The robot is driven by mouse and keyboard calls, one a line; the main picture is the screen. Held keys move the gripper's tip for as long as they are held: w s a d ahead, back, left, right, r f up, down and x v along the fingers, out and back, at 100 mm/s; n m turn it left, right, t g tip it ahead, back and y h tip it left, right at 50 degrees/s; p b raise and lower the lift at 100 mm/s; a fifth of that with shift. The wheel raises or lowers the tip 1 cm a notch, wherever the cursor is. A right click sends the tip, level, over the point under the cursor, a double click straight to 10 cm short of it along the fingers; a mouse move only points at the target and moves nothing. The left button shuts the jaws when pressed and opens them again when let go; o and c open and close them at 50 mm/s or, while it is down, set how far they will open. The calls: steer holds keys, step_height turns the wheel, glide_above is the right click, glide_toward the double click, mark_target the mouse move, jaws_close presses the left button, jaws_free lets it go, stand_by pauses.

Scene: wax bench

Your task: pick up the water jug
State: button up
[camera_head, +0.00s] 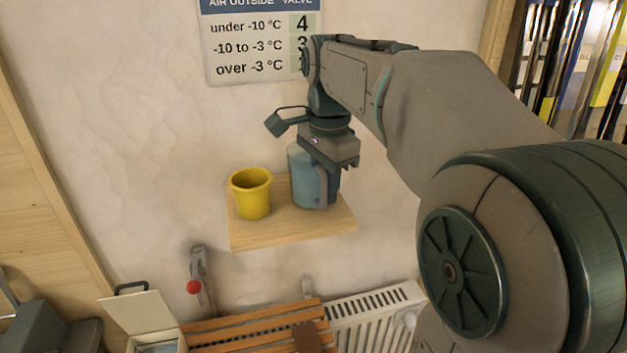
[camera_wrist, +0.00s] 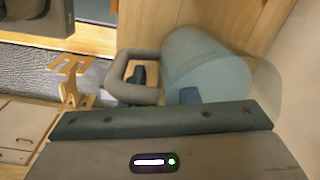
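The water jug (camera_head: 302,177) is a pale blue cylinder standing on a small wooden wall shelf (camera_head: 290,229). In the wrist view the jug (camera_wrist: 208,68) shows with its grey looped handle (camera_wrist: 117,70) on the left. My gripper (camera_head: 323,186) points down at the jug's right front side and hides part of it. In the wrist view its two dark fingertips (camera_wrist: 164,88) are apart. One shows within the handle's loop and the other in front of the jug's body. Contact with the handle cannot be made out.
A yellow cup (camera_head: 251,198) stands left of the jug on the shelf. Below are a red-knobbed valve (camera_head: 194,287), a white radiator (camera_head: 375,305) and a slatted wooden bench (camera_head: 255,325). A sign (camera_head: 255,45) hangs on the wall above.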

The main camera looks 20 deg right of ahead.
jaws_close()
